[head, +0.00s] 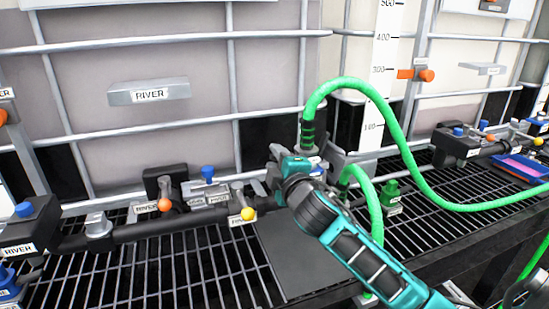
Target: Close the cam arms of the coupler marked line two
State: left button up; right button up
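A grey coupler (311,153) stands at the middle of the manifold with a green hose (345,84) rising from its black collar. Its cam arms are mostly hidden behind my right gripper, and I cannot read a line-two mark on it. My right gripper (276,160) reaches in from the lower right and is right against the coupler's left side. I cannot tell whether it touches a cam arm or how far its fingers are apart. My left gripper is not in view.
A black pipe (145,231) with orange, blue and yellow knobbed valves (247,212) runs left of the coupler. A second green hose loops just behind my forearm. A green fitting (391,197) stands on the grating to the right. Large caged totes stand behind. A dark plate (300,262) lies in front.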

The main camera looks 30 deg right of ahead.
jog(key=shift+x, duration=0.75)
jog(key=shift+c, duration=0.3)
grip_shut()
